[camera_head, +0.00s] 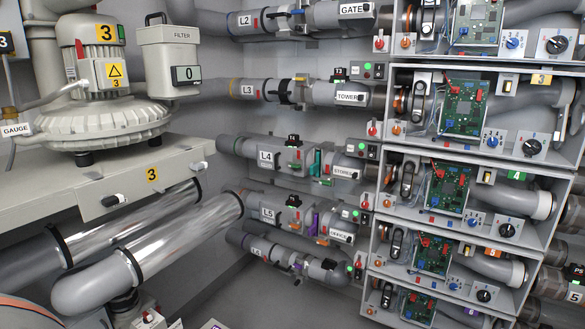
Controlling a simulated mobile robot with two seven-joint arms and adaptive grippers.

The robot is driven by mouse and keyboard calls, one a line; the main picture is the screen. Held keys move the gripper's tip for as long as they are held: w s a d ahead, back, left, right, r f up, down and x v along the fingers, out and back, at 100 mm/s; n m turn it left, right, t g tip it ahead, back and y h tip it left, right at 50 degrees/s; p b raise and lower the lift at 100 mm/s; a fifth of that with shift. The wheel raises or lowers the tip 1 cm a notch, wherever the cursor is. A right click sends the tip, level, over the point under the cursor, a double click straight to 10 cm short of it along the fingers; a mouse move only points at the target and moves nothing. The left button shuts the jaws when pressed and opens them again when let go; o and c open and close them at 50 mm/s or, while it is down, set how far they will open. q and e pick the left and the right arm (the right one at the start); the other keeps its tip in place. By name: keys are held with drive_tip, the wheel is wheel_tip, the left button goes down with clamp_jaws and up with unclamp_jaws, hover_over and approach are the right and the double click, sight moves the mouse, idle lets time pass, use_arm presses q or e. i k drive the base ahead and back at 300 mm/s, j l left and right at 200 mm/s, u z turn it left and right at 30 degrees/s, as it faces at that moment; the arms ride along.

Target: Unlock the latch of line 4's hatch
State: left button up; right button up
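Line 4's grey pipe, labelled L4 (265,158), runs along the back wall. It carries a T4 tag, a green fitting (317,163) and a label plate (345,173). To its right is an open-fronted box with a green 4 tag (516,176). It holds a green circuit board (447,185), a dark oval handle (407,178) at the left and a black knob (507,229). I cannot tell which part is the hatch latch, or whether it is locked. Neither of my grippers is in view.
Similar boxes are stacked above and below, with pipes L2 (245,20), L3 (247,88) and L5 (266,212) alongside. A blower marked 3 (106,120) stands on a grey bench at left. Shiny pipes (175,240) cross the lower left. Some grey floor shows at bottom centre.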

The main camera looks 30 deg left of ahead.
sight(297, 166)
drive_tip(key=i+l+u, duration=0.2)
drive_tip(key=i, duration=0.35)
drive_tip(key=i+l+u, duration=0.2)
drive_tip(key=i, duration=0.4)
drive_tip(key=j, duration=0.1)
